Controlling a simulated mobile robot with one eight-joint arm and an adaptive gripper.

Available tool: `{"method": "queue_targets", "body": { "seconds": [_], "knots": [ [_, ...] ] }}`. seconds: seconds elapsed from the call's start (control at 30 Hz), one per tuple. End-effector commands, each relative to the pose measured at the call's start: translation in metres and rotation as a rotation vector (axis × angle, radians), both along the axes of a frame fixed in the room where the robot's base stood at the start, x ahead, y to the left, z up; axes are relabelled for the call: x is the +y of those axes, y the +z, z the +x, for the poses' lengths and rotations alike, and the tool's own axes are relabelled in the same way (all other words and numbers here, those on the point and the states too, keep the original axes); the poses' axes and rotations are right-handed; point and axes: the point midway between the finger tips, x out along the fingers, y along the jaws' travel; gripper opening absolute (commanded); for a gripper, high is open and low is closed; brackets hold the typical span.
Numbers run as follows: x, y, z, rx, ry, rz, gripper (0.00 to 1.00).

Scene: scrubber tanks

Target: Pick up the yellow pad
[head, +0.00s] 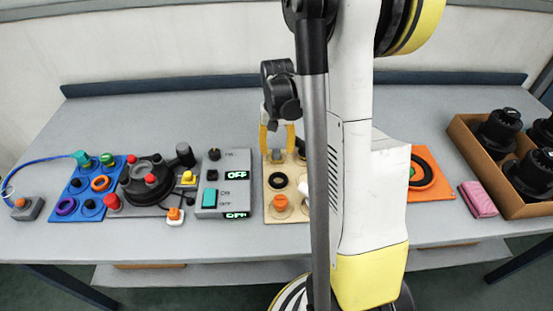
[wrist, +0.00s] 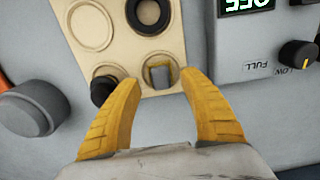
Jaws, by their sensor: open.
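The beige board (head: 271,212) lies on the table below my gripper (head: 277,150); it also fills the top of the wrist view (wrist: 118,48). In the wrist view, a small piece with a grey top and yellow sides (wrist: 160,76) sits in a round recess near the board's edge. It looks like the yellow pad, though I cannot tell for sure. My gripper (wrist: 160,82) is open, its two yellow fingers on either side of this piece, with visible gaps. I cannot tell the exact height of the fingertips above it. My arm hides the board's right part in the head view.
A black knob (wrist: 102,90) stands close by the left finger. A grey switch box (head: 224,170) with green displays stands left of the board. Further left are a dark valve panel (head: 148,183) and a blue board (head: 77,186). An orange board (head: 430,187), pink cloth (head: 479,199) and cardboard box (head: 470,143) lie right.

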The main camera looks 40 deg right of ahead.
Motion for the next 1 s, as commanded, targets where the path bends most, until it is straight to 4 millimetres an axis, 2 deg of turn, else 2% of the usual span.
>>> {"method": "queue_targets", "body": {
  "seconds": [0.03,0.13,0.37,0.47,0.53,0.87,1.0],
  "knots": [
    [0.0,-0.014,0.001,0.0,0.0,0.0,0.5],
    [0.0,-0.026,0.001,0.0,0.0,0.0,0.5],
    [0.0,-0.027,0.0,0.0,0.0,0.0,0.5],
    [0.0,-0.027,0.0,0.0,0.0,0.0,0.25],
    [0.0,-0.027,0.0,0.0,0.0,0.0,0.04],
    [0.0,-0.027,0.0,0.0,0.0,0.0,0.03],
    [0.0,-0.017,0.0,0.0,0.0,0.0,0.0]
  ]
}}
